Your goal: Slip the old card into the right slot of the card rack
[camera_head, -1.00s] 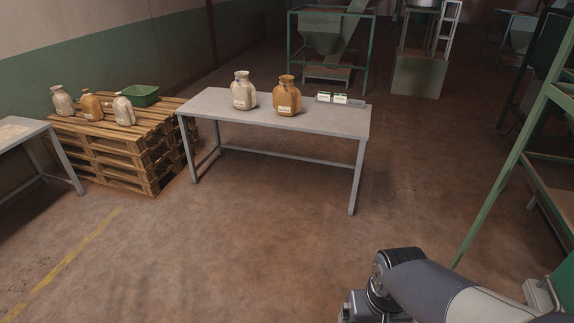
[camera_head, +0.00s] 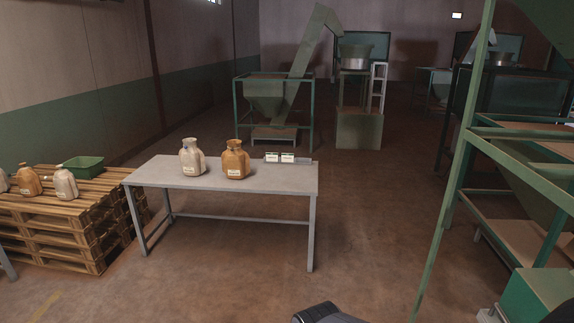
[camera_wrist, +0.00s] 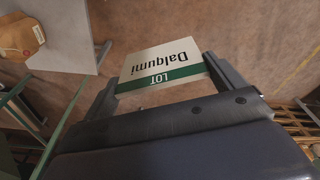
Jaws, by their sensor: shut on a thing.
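My gripper (camera_wrist: 161,72) is shut on a card (camera_wrist: 155,60) in the wrist view. The card is white with a green band reading "LOT" and the word "Dalqumi", upside down in that view. The card rack (camera_head: 304,162) sits at the right end of the grey table in the head view. Two white cards with green marks, a left one (camera_head: 271,157) and a right one (camera_head: 288,158), stand in it. The rack's right part shows no card. My gripper is outside the head view; only a dark piece of my arm shows at its bottom edge.
On the table (camera_head: 225,183) stand a pale sack (camera_head: 192,160) and an orange-brown sack (camera_head: 235,162), left of the rack. A pallet stack (camera_head: 60,225) with more sacks and a green bin (camera_head: 83,167) is at left. A green frame (camera_head: 450,180) rises at right. Floor before the table is clear.

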